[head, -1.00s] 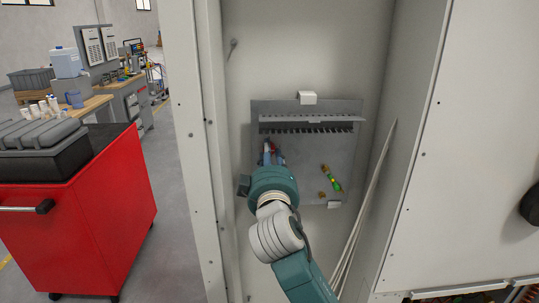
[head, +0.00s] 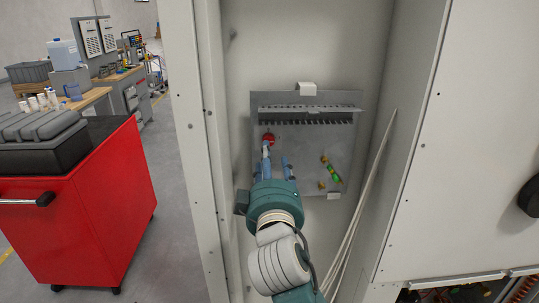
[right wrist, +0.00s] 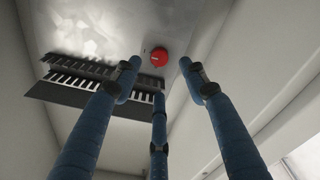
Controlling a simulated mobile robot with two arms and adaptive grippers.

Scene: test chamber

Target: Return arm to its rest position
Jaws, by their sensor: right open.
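My right arm reaches into the tall pale cabinet from the bottom of the head view. Its gripper (head: 274,160) has blue fingers spread apart and empty, in front of the grey panel (head: 310,150). In the right wrist view the gripper (right wrist: 157,75) shows its fingers open with nothing between them. A red round knob or button (head: 268,139) sits on the panel just beyond the fingertips; it also shows in the right wrist view (right wrist: 158,56), apart from the fingers. My left gripper is not in view.
The cabinet's side walls (head: 205,150) stand close on both sides of my arm. Pale rods (head: 365,195) lean along the right wall. A green and yellow fitting (head: 332,172) is on the panel. A red cart (head: 100,205) stands at left.

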